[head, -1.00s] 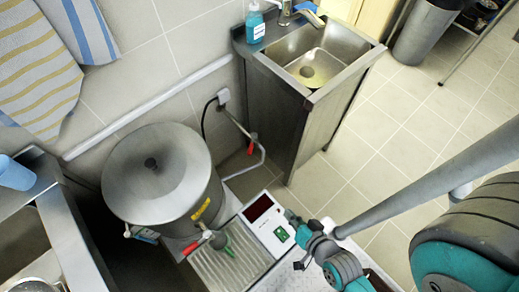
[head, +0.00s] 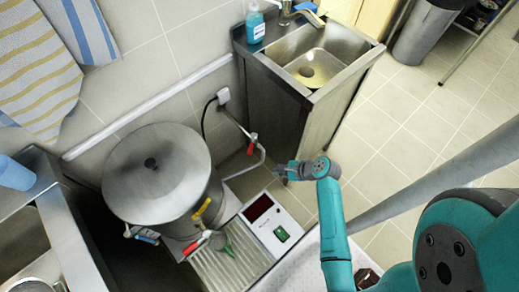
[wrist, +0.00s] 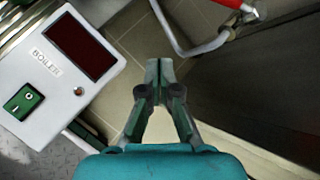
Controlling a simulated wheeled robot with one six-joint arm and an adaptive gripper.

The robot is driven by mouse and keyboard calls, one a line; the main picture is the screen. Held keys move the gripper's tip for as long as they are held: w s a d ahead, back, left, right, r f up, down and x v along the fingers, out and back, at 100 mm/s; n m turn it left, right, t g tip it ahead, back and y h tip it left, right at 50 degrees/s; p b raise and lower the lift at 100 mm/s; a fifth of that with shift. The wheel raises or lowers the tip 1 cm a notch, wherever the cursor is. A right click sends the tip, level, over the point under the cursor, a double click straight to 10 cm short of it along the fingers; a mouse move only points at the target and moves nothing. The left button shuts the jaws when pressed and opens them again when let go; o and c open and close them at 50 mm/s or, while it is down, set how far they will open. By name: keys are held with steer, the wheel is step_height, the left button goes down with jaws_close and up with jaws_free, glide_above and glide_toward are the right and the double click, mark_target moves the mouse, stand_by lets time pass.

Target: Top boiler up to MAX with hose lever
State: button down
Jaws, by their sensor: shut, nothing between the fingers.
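The boiler (head: 150,180) is a lidded steel drum standing by the wall. A yellow mark (head: 203,208) shows on its front, too small to read. A red lever (head: 252,143) sits on the bent pipe by the wall; it also shows at the top edge of the wrist view (wrist: 232,3). My gripper (head: 277,170) is shut and empty, right of and below the lever in the head view and apart from it. In the wrist view my gripper's fingertips (wrist: 159,68) meet over the floor gap. The water level inside the boiler is hidden by the lid.
A white BOILER panel (wrist: 55,75) with a dark display and green switch lies left of my gripper. A red-handled tap (head: 203,242) stands over a ribbed drain tray (head: 225,270). The steel sink cabinet (head: 310,120) rises at the back right.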

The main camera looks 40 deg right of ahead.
mark_target(252, 145)
steer(key=w+d+r+m+y, duration=0.2)
steer(key=w+d+r+m, duration=0.15)
steer(key=d, duration=0.45)
steer(key=shift+y, duration=0.3)
steer(key=x, duration=0.3)
steer(key=r+x, duration=0.1)
steer(key=x, duration=0.3)
steer(key=w+a+x, duration=0.1)
steer(key=x, duration=0.2)
steer(key=shift+w+a+r, duration=0.1)
steer(key=shift+w+a, duration=0.05)
steer(key=shift+w, duration=0.2)
steer(key=shift+w+a+r+t, duration=0.15)
steer(key=shift+w+a+t, duration=0.15)
steer(key=shift+w+a, duration=0.25)
steer(key=shift+w+a+m+h, duration=0.15)
steer(key=shift+w+m+h, duration=0.05)
steer(key=shift+m+h, duration=0.25)
steer(key=shift+w+a+m+t+h, duration=0.7)
steer(key=shift+w+a+m, duration=0.3)
steer(key=shift+w+a, duration=0.45)
